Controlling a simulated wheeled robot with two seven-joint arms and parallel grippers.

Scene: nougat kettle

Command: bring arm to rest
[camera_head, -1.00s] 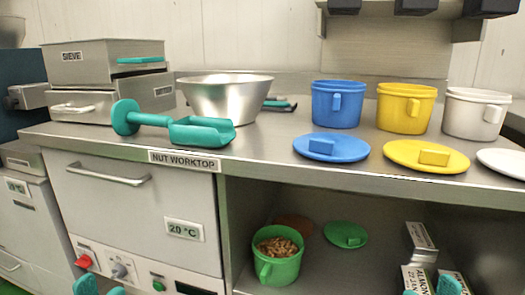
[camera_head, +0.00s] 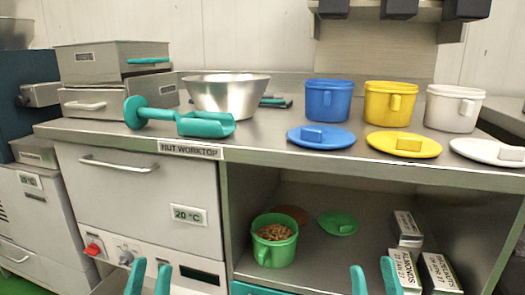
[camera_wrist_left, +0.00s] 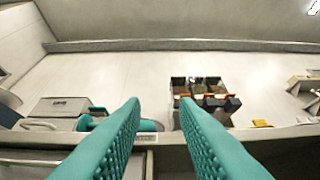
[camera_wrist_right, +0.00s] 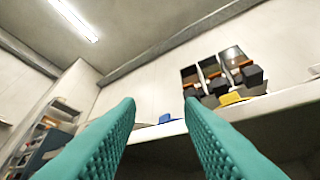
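My left gripper (camera_head: 148,279) shows at the bottom of the head view, in front of the worktop cabinet. Its two teal fingers are apart with nothing between them, also in the left wrist view (camera_wrist_left: 155,120). My right gripper (camera_head: 374,280) is at the bottom right of the head view, in front of the open shelf. Its fingers are also apart and empty in the right wrist view (camera_wrist_right: 160,120). Both grippers point upward, and neither touches anything that I can see.
On the worktop (camera_head: 270,137) are a steel bowl (camera_head: 228,97), a teal scoop (camera_head: 206,124), and blue (camera_head: 328,101), yellow (camera_head: 390,102) and white (camera_head: 453,109) tubs with lids in front. The shelf below holds a green tub of nuts (camera_head: 274,250), a green lid (camera_head: 338,223) and labelled boxes (camera_head: 440,272).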

